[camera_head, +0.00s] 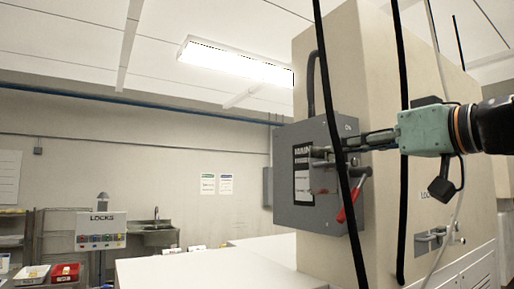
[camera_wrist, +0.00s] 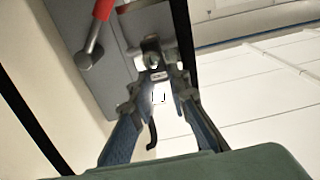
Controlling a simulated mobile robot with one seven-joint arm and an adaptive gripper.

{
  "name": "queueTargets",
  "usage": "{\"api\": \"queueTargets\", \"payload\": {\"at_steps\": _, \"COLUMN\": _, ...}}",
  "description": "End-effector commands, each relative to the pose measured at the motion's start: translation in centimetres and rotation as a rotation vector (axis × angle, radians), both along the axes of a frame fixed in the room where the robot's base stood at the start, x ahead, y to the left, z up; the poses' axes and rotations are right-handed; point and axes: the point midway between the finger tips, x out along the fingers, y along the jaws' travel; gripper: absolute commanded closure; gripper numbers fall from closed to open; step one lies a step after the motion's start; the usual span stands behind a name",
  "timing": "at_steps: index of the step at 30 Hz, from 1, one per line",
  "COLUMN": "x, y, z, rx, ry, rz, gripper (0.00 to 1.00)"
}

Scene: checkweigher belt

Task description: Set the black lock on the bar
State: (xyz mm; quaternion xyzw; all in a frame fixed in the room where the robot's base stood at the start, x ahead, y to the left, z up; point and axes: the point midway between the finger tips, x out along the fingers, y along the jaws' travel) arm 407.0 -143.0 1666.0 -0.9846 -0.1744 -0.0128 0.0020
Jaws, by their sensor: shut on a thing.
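My gripper (camera_head: 330,155) is at the front of a grey switch box (camera_head: 290,215) on a beige column. In the wrist view its two blue-grey fingers (camera_wrist: 160,78) close on a small thing, mostly hidden between them. A dark curved piece (camera_wrist: 153,136) shows below the fingertips and looks like part of the black lock. The box has a lever with a red handle (camera_head: 349,208); this handle also shows at the top of the wrist view (camera_wrist: 103,9). A grey metal bar (camera_wrist: 140,5) lies near the fingertips. I cannot tell whether the lock touches it.
Black cables (camera_head: 344,170) hang in front of the box and my arm. A LOCKS board (camera_head: 100,220) with several coloured items stands at the far left, near a sink (camera_head: 160,236). A white surface (camera_head: 200,270) lies below. A red bin (camera_head: 65,272) is at lower left.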

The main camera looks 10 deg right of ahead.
Motion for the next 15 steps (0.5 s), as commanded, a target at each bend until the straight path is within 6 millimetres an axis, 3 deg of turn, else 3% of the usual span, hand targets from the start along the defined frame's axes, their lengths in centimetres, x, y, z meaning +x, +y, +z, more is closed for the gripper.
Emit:
{"api": "queueTargets", "payload": {"at_steps": 12, "x": 0.0, "y": 0.0, "z": -1.3, "rx": 0.001, "ry": -0.002, "rz": 0.000, "gripper": 1.00}}
{"api": "queueTargets", "payload": {"at_steps": 13, "x": 0.0, "y": 0.0, "z": -1.1, "rx": 0.001, "ry": -0.002, "rz": 0.000, "gripper": 0.81}}
{"api": "queueTargets", "payload": {"at_steps": 15, "x": 0.0, "y": 0.0, "z": -1.1, "rx": 0.001, "ry": -0.002, "rz": 0.000, "gripper": 0.73}}
